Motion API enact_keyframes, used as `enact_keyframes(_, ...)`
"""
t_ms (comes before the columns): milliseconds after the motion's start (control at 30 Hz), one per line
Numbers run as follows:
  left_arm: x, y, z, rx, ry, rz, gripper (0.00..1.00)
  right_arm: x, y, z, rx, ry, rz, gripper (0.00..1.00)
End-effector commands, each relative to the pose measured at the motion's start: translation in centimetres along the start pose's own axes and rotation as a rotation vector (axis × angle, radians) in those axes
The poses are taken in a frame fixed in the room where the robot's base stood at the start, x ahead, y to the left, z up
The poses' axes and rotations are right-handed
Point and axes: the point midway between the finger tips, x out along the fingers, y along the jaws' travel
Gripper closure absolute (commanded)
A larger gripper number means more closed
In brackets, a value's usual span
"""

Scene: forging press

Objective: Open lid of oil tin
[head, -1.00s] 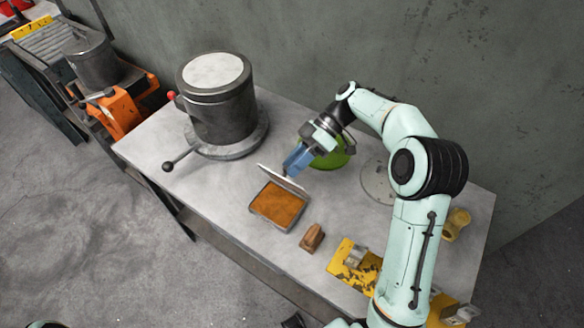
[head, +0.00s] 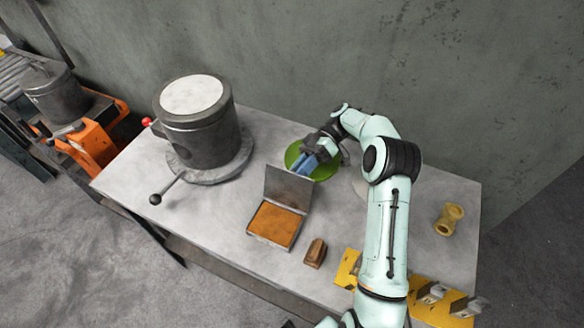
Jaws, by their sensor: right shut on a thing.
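The oil tin (head: 274,226) is a flat, square metal tin with orange-brown contents, on the grey table. Its lid (head: 287,188) stands roughly upright at the tin's back edge, so the inside shows. My right gripper (head: 299,168), with blue fingers, is at the lid's upper edge and shut on the lid. The exact contact at the fingertips is small and partly hidden. My left gripper is not in view.
A large dark metal pot (head: 196,125) with a lever stands left on the table (head: 130,172). A green round dish (head: 326,169) lies behind my right gripper. A brown block (head: 315,253), yellow bracket (head: 436,300) and yellow spool (head: 448,219) lie to the right.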

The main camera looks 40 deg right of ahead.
Motion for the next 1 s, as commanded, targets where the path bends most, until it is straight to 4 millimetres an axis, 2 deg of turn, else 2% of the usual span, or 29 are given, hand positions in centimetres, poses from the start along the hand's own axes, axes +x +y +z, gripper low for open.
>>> enact_keyframes(33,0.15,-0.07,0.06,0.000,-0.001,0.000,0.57,0.49,0.85,0.86,0.017,0.001,0.002,1.00)
enact_keyframes(467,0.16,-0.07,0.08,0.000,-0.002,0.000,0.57,0.44,0.76,0.99,0.020,0.008,-0.006,1.00)
enact_keyframes(500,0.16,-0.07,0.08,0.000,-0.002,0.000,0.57,0.44,0.76,0.99,0.020,0.008,-0.007,0.67)
enact_keyframes(567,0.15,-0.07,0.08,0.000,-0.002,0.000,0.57,0.43,0.77,0.99,0.020,0.007,-0.006,0.48)
enact_keyframes(1000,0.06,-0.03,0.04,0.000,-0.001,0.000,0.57,0.18,0.55,0.57,0.010,0.011,-0.001,0.48)
